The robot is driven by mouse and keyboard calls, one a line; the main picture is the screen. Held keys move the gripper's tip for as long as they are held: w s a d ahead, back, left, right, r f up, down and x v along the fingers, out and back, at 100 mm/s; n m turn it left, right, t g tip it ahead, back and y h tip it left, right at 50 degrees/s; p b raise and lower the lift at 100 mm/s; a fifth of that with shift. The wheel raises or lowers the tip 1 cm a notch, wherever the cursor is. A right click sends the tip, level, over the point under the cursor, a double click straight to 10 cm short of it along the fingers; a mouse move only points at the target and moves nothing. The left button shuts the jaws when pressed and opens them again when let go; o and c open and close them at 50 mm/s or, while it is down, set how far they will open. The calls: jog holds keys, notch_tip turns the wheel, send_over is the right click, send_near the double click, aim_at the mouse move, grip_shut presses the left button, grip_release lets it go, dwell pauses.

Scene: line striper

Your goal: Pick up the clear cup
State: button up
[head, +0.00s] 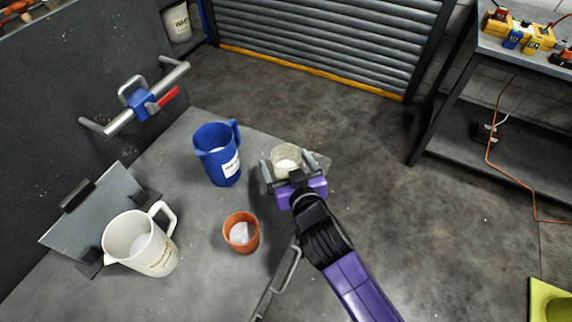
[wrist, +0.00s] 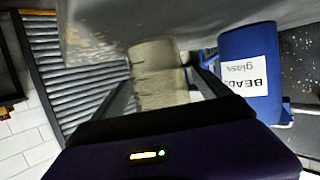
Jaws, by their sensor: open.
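The clear cup (head: 287,157) stands near the far right corner of the grey table, with whitish contents showing inside. My gripper (head: 286,174) is at the cup, its fingers open on either side of it. In the wrist view the cup (wrist: 157,75) sits between the two fingers (wrist: 160,92), with faint dark marks on its wall. I cannot tell whether either finger touches it. The purple gripper body hides part of the cup in the head view.
A blue pitcher (head: 219,160) labelled as glass beads in the wrist view (wrist: 249,78) stands left of the cup. An orange cup (head: 241,235) and a white pitcher (head: 139,243) stand nearer. A bar with a red lever (head: 163,97) is at the table's left. A shelf (head: 500,130) stands right.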

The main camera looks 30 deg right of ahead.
jog(key=shift+x, duration=1.25)
jog(key=c, duration=1.6)
jog(key=shift+c, duration=0.2)
